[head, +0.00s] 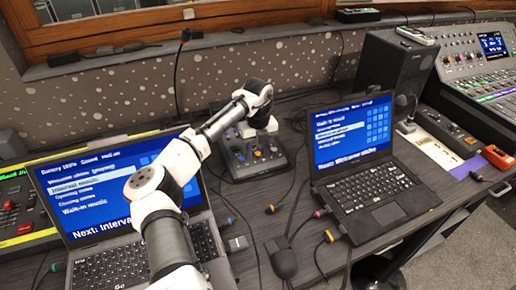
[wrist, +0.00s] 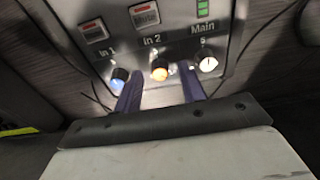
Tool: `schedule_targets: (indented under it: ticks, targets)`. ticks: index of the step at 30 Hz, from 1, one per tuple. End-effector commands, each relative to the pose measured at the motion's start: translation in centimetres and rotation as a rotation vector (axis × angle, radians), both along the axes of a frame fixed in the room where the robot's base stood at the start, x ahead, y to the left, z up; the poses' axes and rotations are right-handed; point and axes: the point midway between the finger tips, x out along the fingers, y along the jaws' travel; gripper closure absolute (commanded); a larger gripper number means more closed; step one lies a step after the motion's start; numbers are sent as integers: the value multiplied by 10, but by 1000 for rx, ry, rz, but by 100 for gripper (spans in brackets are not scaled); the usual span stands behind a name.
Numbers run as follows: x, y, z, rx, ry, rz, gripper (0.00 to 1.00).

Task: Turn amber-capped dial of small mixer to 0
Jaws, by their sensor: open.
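The small mixer (head: 273,163) stands on the desk between the two laptops in the head view, with my arm reaching over it. In the wrist view its grey panel (wrist: 185,38) shows dials under the labels In 1, In 2 and Main. The amber-capped dial (wrist: 159,70) sits in the middle, under In 2. My gripper (wrist: 160,72) is open, with one dark finger on each side of the amber-capped dial. I cannot tell whether the fingers touch it. The dial's pointer and scale are not readable.
A blue-capped dial (wrist: 119,77) is close outside the left finger, and a white-capped dial (wrist: 208,64) is close outside the right one. Laptops (head: 365,150) flank the mixer. Cables and a black speaker (head: 392,72) are nearby.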

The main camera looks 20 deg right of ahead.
Motion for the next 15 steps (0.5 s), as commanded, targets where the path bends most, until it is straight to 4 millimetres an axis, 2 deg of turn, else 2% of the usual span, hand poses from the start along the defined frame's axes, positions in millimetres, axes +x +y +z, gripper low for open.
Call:
schedule_targets:
  ticks: [11,15]
  targets:
    - [0,0,-6,1,0,0,61]
    - [0,0,-6,0,0,0,79]
